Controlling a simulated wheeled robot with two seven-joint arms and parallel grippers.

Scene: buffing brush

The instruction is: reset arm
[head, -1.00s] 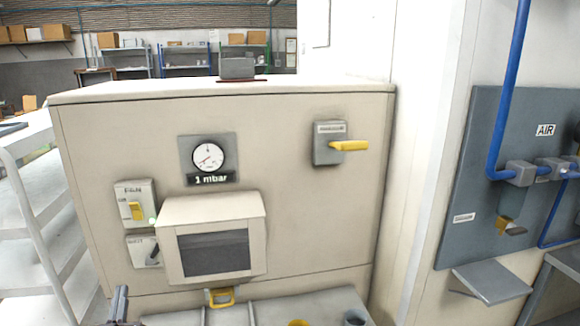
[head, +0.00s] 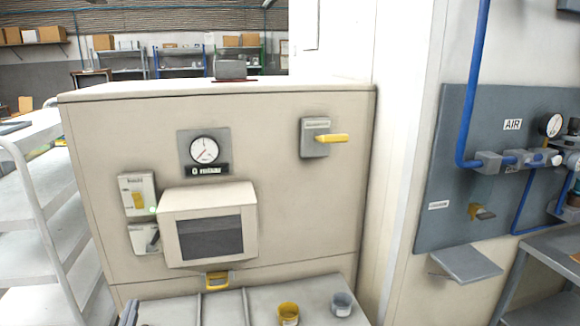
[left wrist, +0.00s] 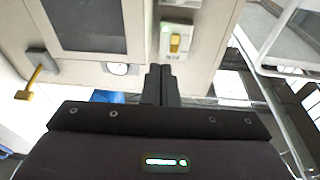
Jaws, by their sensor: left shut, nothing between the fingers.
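My left gripper (head: 129,313) shows only as a small dark tip at the bottom left of the head view, in front of the beige cabinet (head: 285,215). In the left wrist view its two black fingers (left wrist: 160,86) are together with nothing between them. They point toward a beige panel with a yellow switch (left wrist: 175,43) and appear apart from it. My right gripper is not in view. The cabinet carries a pressure gauge (head: 204,150) with a readout that seems to say 0 mbar, a dark window (head: 210,239) and a yellow-handled rotary switch (head: 316,138).
A grey worktop below the cabinet holds a yellow cup (head: 288,313) and a grey cup (head: 343,304). A white shelf rack (head: 45,215) stands at left. At right are a blue-piped AIR panel (head: 470,210), a small grey ledge (head: 466,264) and a grey table (head: 550,262).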

